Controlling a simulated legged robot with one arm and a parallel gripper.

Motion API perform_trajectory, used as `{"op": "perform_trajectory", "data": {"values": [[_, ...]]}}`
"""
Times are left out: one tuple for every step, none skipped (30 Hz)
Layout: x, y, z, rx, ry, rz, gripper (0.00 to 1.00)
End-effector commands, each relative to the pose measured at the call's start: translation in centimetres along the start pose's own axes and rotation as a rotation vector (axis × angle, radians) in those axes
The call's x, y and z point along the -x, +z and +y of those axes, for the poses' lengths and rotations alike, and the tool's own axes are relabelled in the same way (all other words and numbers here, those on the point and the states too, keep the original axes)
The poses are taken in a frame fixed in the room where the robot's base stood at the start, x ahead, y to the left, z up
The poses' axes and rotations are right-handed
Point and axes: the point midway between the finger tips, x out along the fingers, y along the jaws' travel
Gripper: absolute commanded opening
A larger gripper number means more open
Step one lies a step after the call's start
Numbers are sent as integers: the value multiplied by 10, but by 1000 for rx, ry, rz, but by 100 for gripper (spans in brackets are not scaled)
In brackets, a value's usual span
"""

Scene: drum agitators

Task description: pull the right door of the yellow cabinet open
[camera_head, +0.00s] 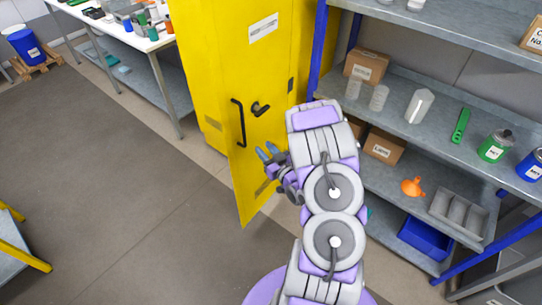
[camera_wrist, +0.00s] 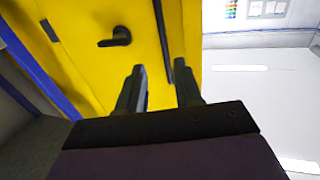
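The yellow cabinet (camera_head: 204,70) stands at the upper middle of the head view. Its right door (camera_head: 250,175) is ajar, its lower corner jutting out past the rest of the front. The door carries a black vertical bar handle (camera_head: 237,122) and a black lever latch (camera_head: 260,108). Both also show in the wrist view, the bar handle (camera_wrist: 161,35) and the latch (camera_wrist: 115,38). My gripper (camera_head: 267,153) is open in front of the door, below and right of the bar handle. In the wrist view, the bar appears between the spread fingers (camera_wrist: 162,85); contact cannot be told.
A blue-framed metal shelf (camera_head: 410,95) with boxes, jars and bins stands close on the right. A workbench (camera_head: 150,45) with bottles is at the upper left. A blue drum (camera_head: 25,45) stands on a pallet. The floor (camera_head: 120,170) left of the door is clear.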

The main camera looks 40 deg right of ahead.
Motion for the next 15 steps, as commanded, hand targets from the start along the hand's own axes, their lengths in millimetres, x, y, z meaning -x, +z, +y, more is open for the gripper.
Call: {"op": "perform_trajectory", "data": {"values": [[5,-1,1,-2,5,5,34],[9,-2,2,-4,5,1,34],[14,-3,2,-2,5,0,34],[16,-3,2,-3,3,-1,34],[19,-3,2,-2,3,-1,34],[22,-2,1,-3,2,-1,34],[24,-2,1,-2,2,-1,34],[26,-2,0,-2,2,0,34],[28,-2,0,-2,0,0,34],[29,-1,0,-1,1,1,34],[30,-1,0,0,1,1,34],[31,-1,0,0,1,2,34],[31,-1,0,0,0,2,34],[31,-1,-1,0,0,3,34],[32,-1,-1,0,-1,3,34]]}}
